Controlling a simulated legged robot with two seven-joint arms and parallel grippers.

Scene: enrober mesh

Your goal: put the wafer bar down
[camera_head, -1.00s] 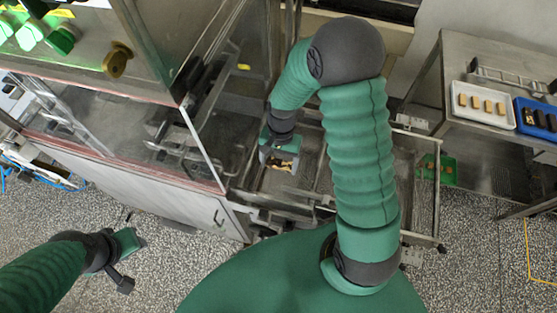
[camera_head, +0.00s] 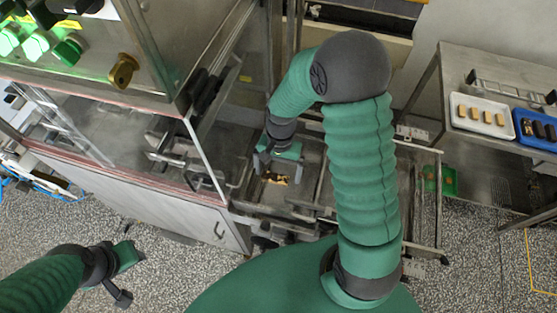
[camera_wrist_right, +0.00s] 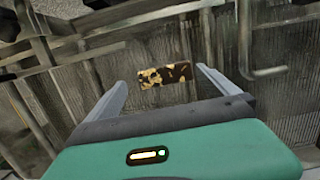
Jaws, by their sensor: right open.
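The wafer bar (camera_head: 275,179) is dark brown with golden patches. It lies on the grey wire mesh (camera_wrist_right: 150,115), and it also shows in the right wrist view (camera_wrist_right: 165,76). My right gripper (camera_head: 279,171) is open above the bar. In the right wrist view its two fingers (camera_wrist_right: 162,80) stand wide apart, one on each side of the bar, with clear gaps and no visible contact. My left gripper (camera_head: 127,273) hangs over the speckled floor at the lower left, away from the bar; its jaw opening is not clear.
The machine's clear panel (camera_head: 205,150) and steel housing stand just left of my right gripper. Metal rails and bars surround the mesh. On the steel table at right are a white tray (camera_head: 457,118) with several light bars and a blue tray (camera_head: 517,132) with dark pieces.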

